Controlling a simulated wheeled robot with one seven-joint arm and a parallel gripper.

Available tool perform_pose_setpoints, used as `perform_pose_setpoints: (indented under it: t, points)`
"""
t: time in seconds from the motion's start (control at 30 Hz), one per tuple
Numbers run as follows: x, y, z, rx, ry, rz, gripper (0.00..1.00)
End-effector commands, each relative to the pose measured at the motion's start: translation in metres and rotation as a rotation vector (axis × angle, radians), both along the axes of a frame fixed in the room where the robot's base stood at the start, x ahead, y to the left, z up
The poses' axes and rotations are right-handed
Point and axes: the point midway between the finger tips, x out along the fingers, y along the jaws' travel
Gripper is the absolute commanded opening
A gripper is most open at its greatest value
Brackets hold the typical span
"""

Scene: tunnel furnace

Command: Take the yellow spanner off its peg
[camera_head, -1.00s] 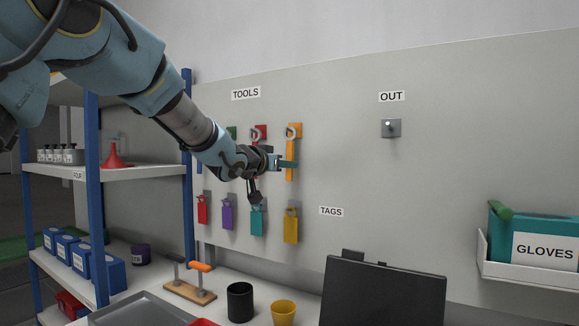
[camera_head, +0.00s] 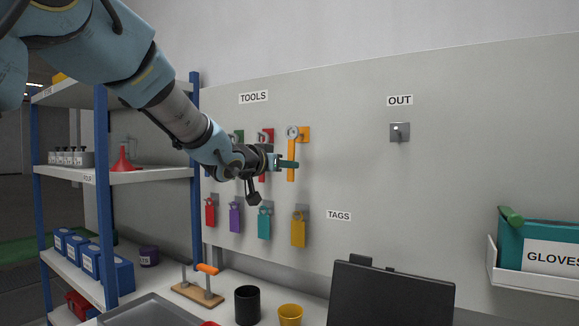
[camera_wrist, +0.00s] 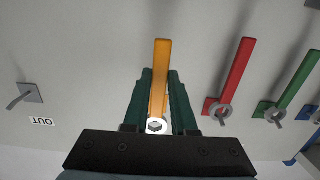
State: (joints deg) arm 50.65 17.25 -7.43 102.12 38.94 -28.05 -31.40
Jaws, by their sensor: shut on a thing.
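The yellow spanner (camera_head: 291,158) hangs upright in front of the tool board, below the TOOLS label. Its grey ring end is at the top. My gripper (camera_head: 287,164) is shut on the spanner's shank from the left. The wrist view shows the spanner (camera_wrist: 160,75) between my two green fingers (camera_wrist: 145,100), its ring end close to the gripper body. The yellow square plate (camera_head: 304,134) of its peg shows to the right of the ring. I cannot tell whether the peg's tip still lies within the ring.
A red spanner (camera_wrist: 233,75) and a green spanner (camera_wrist: 297,90) hang beside it. Coloured tags, including a yellow one (camera_head: 299,229), hang below. An empty peg (camera_head: 400,132) is under the OUT label. A dark monitor-like panel (camera_head: 390,295) stands below; the board between is clear.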

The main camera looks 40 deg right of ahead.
Motion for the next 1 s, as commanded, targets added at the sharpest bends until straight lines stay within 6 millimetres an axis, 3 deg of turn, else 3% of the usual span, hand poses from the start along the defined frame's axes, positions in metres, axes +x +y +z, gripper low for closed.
perform_pose_setpoints:
  t: [0.27,0.7,1.0]
  points:
    - [-0.002,0.010,0.002,-0.002,-0.001,0.000,0.00]
    - [-0.017,0.066,0.003,-0.003,-0.002,0.000,0.00]
    - [-0.019,0.072,0.002,-0.002,0.000,-0.001,0.00]
